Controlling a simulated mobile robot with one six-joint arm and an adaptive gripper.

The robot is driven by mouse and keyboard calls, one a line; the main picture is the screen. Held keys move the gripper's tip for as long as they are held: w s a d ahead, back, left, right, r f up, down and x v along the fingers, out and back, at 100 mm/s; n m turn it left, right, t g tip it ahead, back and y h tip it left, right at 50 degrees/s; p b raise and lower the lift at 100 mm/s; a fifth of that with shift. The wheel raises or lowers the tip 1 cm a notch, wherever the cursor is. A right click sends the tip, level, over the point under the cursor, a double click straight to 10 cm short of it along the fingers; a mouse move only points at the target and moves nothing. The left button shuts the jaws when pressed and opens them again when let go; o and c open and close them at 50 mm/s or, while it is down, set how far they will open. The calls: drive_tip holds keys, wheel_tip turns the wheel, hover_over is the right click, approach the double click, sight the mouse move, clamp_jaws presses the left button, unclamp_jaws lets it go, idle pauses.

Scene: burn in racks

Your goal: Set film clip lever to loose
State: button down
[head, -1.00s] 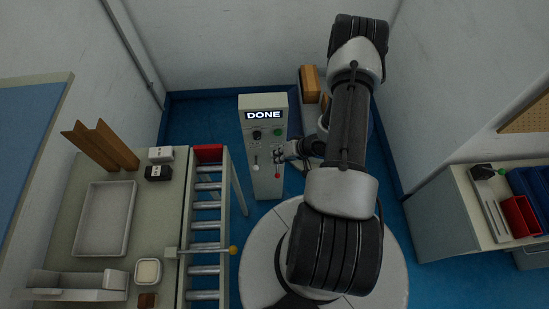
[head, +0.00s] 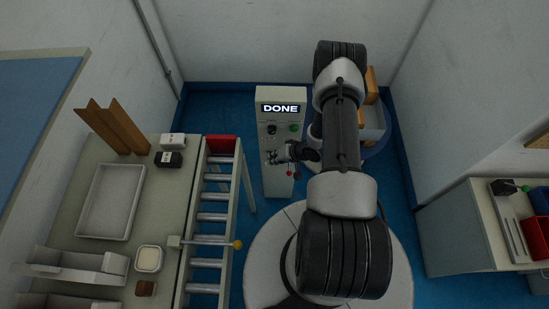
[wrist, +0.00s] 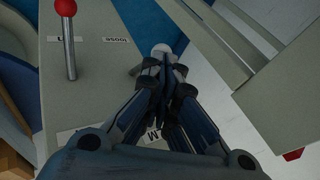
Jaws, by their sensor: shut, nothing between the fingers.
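The grey control cabinet (head: 281,97) stands ahead with a lit display reading DONE. My gripper (head: 271,158) is at the left part of its front panel; in the wrist view its fingers (wrist: 172,68) are together and empty. A white ball knob (wrist: 162,50) shows just beyond the fingertips, partly hidden by them; I cannot tell whether they touch. A label that seems to read LOOSE (wrist: 116,40) lies beside that knob, upside down. A second lever with a red ball (wrist: 65,8) stands apart; its red ball also shows in the head view (head: 290,174).
A dark knob (head: 272,129) and a green button (head: 294,128) sit higher on the panel. A roller conveyor (head: 212,216) and a bench with a tray (head: 109,204) are at left. A side bench (head: 480,225) is at right.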

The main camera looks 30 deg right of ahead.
drive_tip(key=shift+s+a+f+t+b, duration=0.2)
drive_tip(key=shift+s+f+t+b, duration=0.05)
drive_tip(key=shift+f+t+b, duration=0.1)
